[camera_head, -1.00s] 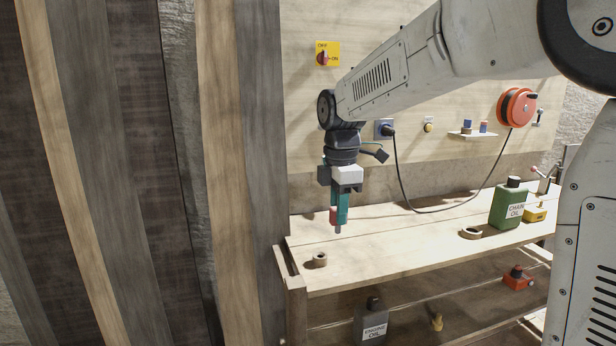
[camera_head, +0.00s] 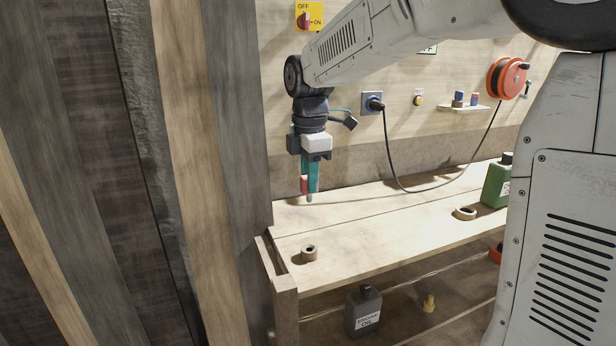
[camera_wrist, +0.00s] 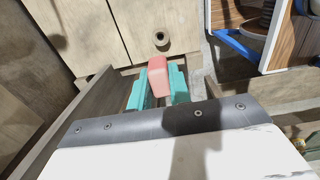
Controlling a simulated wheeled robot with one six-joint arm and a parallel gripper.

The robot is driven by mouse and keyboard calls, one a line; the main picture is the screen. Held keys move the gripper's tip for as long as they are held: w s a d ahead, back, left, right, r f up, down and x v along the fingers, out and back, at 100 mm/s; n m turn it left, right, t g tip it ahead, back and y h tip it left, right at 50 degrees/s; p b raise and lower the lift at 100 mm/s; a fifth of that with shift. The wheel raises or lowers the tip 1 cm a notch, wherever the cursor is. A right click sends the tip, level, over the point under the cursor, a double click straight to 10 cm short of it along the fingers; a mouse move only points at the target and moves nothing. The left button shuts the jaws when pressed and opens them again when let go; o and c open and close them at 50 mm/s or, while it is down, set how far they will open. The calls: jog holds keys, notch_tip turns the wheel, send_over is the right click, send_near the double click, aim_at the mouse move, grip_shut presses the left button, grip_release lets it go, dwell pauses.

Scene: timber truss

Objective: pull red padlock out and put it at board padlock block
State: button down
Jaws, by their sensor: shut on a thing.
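My gripper (camera_head: 309,184) has teal fingers and points down above the left end of the workbench. It is shut on the red padlock (camera_wrist: 157,76), which shows as a pinkish-red block between the teal fingers in the wrist view. A red rotary switch on a yellow plate (camera_head: 308,16), marked OFF and ON, is on the wall board. I cannot tell which part is the board padlock block.
A tape roll (camera_head: 309,253) lies at the bench's left end, another (camera_head: 465,213) further right beside a green can (camera_head: 496,183). A black cable (camera_head: 389,165) hangs from a wall socket (camera_head: 372,103) to an orange reel (camera_head: 507,78). Timber planks (camera_head: 180,120) stand at left.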

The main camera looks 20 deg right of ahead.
jog(key=shift+f, duration=5.75)
jog(key=shift+f, duration=0.45)
jog(key=shift+f, duration=1.25)
jog(key=c, duration=1.2)
grip_release()
